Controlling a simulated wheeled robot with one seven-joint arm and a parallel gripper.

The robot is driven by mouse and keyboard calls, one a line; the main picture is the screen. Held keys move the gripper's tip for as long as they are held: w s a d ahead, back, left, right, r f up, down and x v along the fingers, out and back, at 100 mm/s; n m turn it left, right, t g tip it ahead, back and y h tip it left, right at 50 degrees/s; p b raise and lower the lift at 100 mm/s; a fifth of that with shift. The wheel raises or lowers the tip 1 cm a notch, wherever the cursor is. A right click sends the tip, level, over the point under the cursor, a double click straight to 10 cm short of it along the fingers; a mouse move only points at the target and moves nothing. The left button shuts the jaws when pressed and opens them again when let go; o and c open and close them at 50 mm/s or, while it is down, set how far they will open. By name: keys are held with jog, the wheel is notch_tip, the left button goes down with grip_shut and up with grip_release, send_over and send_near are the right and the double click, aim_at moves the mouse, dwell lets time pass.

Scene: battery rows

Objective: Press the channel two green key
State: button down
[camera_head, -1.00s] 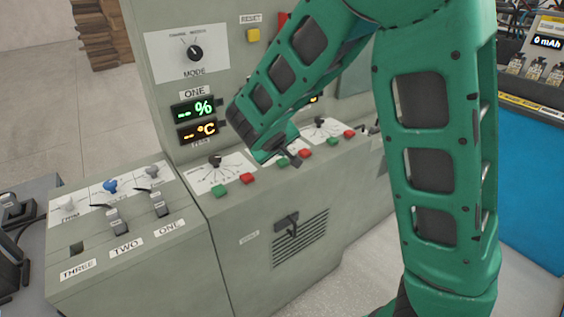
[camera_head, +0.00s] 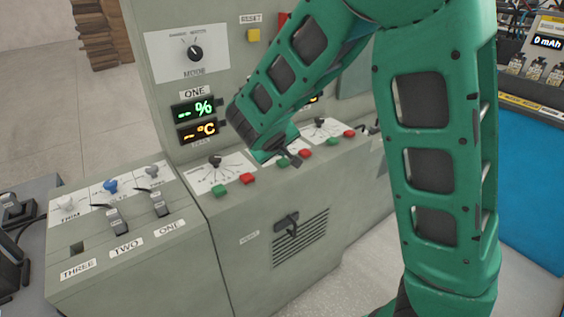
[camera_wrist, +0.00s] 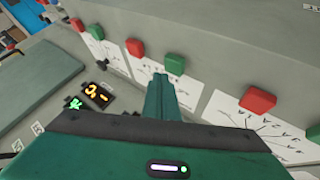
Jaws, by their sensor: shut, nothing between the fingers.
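The channel two green key (camera_head: 282,163) is a small green block on the sloped console, in the middle of three green and red pairs. Its red partner (camera_head: 305,153) is just to its right. In the wrist view the green key (camera_wrist: 176,63) lies just beyond my gripper's tip (camera_wrist: 160,80). My gripper (camera_head: 295,159) is shut and empty, pointing down at the console next to the green key. I cannot tell whether it touches the key. The channel two display is mostly hidden behind my arm.
The channel one green key (camera_head: 220,191) and red key (camera_head: 247,178) are to the left. Another green key (camera_head: 333,141) and red key (camera_head: 349,133) are to the right. A dial (camera_head: 215,161) stands behind the left pair. A lever handle (camera_head: 287,224) is on the front panel.

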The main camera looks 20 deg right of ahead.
aim_at(282, 163)
jog(key=shift+f, duration=0.15)
jog(key=shift+s+f, duration=0.1)
jog(key=shift+f, duration=0.1)
dwell(0.3)
jog(key=shift+f, duration=0.45)
dwell(0.9)
jog(key=shift+r, duration=0.9)
jog(key=shift+r, duration=2.5)
